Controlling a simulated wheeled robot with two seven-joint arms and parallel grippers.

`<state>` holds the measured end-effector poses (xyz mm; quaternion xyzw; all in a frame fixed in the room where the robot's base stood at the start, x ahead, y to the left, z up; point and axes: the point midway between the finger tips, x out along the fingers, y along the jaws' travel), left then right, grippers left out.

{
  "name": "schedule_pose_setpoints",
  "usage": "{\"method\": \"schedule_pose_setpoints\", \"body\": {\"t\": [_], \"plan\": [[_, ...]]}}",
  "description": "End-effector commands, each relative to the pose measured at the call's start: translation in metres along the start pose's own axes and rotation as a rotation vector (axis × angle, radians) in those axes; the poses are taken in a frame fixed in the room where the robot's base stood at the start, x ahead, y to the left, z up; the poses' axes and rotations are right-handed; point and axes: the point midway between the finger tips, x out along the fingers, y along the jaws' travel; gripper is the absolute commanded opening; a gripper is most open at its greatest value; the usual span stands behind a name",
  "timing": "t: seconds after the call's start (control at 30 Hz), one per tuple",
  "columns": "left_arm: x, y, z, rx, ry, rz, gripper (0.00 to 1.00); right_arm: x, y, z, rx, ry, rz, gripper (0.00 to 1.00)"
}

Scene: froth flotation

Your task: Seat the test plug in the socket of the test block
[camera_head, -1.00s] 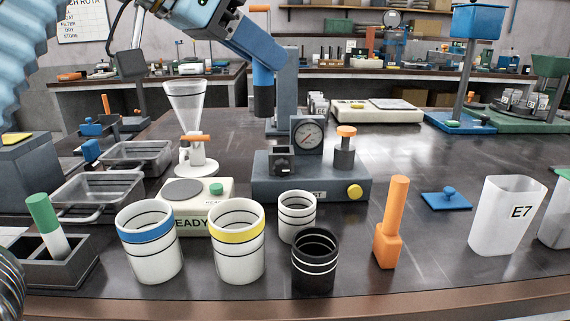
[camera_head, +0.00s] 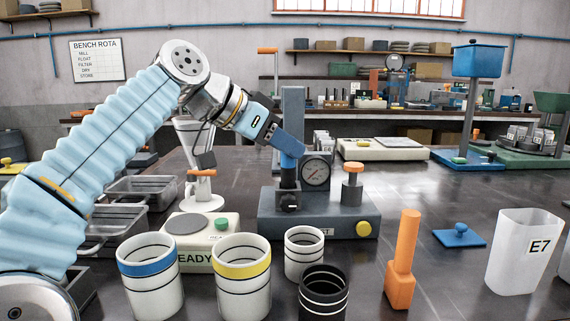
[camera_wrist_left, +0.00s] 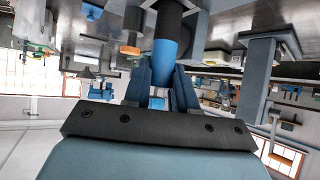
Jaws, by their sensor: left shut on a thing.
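My left gripper (camera_head: 290,152) is shut on the test plug (camera_head: 289,178), a dark upright cylinder with a blue upper part. In the left wrist view the plug (camera_wrist_left: 167,62) stands between the two fingers (camera_wrist_left: 161,92). The grey test block (camera_head: 330,213) stands mid-bench with a round gauge, a yellow knob and an orange-capped post. Its dark socket (camera_head: 290,202) is at the block's left, directly below the plug in the head view. The plug's lower end meets the socket's top in the picture; I cannot tell whether it has entered. My right gripper is not in view.
A grey column (camera_head: 293,115) rises behind the socket, and the gauge (camera_head: 316,172) is close right of the plug. Cups with blue (camera_head: 150,282) and yellow (camera_head: 241,284) bands, a small white cup (camera_head: 304,255) and a black cup (camera_head: 323,295) stand in front.

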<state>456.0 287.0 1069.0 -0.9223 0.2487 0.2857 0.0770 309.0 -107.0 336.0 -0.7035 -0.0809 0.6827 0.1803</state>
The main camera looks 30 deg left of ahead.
Motion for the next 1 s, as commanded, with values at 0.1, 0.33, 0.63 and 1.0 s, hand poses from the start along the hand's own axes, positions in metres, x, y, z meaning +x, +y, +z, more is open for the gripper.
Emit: {"method": "schedule_pose_setpoints", "body": {"t": [0.1,0.33,0.63,1.0], "plan": [[0.012,0.001,0.020,0.000,-0.001,-0.001,0.00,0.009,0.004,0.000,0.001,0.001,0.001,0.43],[0.015,0.002,0.023,0.001,0.001,0.001,0.00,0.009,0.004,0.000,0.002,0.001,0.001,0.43],[0.017,0.002,0.026,0.001,0.000,0.001,0.35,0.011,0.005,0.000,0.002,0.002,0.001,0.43],[0.016,0.002,0.025,0.001,0.000,0.001,0.51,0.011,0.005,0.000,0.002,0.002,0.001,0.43]]}}
